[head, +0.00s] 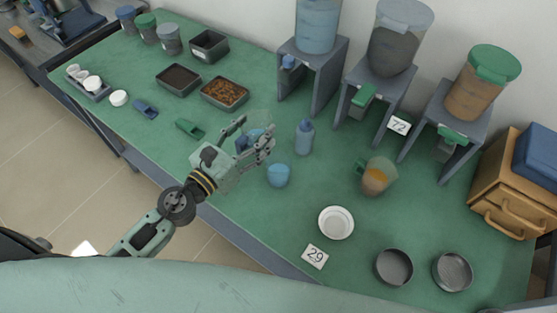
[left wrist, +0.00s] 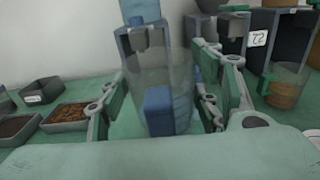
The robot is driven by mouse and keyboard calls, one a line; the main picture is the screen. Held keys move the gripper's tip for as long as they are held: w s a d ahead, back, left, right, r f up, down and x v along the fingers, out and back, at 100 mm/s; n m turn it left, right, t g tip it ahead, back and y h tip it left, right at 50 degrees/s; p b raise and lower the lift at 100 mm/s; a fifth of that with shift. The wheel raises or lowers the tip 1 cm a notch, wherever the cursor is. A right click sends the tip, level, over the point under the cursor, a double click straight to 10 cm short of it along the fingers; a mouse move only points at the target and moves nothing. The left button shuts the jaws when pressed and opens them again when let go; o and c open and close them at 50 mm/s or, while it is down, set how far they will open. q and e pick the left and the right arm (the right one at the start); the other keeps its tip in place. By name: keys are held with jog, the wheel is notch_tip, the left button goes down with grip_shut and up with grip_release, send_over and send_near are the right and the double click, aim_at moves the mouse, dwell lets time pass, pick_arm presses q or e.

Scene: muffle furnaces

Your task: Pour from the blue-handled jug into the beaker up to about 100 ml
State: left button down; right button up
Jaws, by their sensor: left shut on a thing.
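The clear jug with a blue handle (left wrist: 160,110) stands between the fingers of my left gripper (head: 256,137), which is shut on it. In the left wrist view its see-through body (left wrist: 182,75) looks about upright, with the handle toward my palm. In the head view the fingers partly hide the jug (head: 255,132); its fill level cannot be read. A small light-blue cup (head: 278,175), which may be the beaker, stands on the green table just right of and nearer than the gripper. Its marks are too small to read. My right gripper is not in view.
A blue bottle (head: 304,137) stands close to the right of the gripper. A green-handled jug (head: 378,177) with orange contents and a white dish (head: 336,223) are farther right. Dispensers on grey stands (head: 312,75) line the back. A green scoop (head: 189,128) lies left.

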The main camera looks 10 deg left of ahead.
pick_arm(q)
notch_tip(320, 180, up, 5)
jog(key=p, duration=0.5)
jog(key=shift+d+r, duration=0.1)
jog(key=shift+d, duration=0.05)
dwell(0.6)
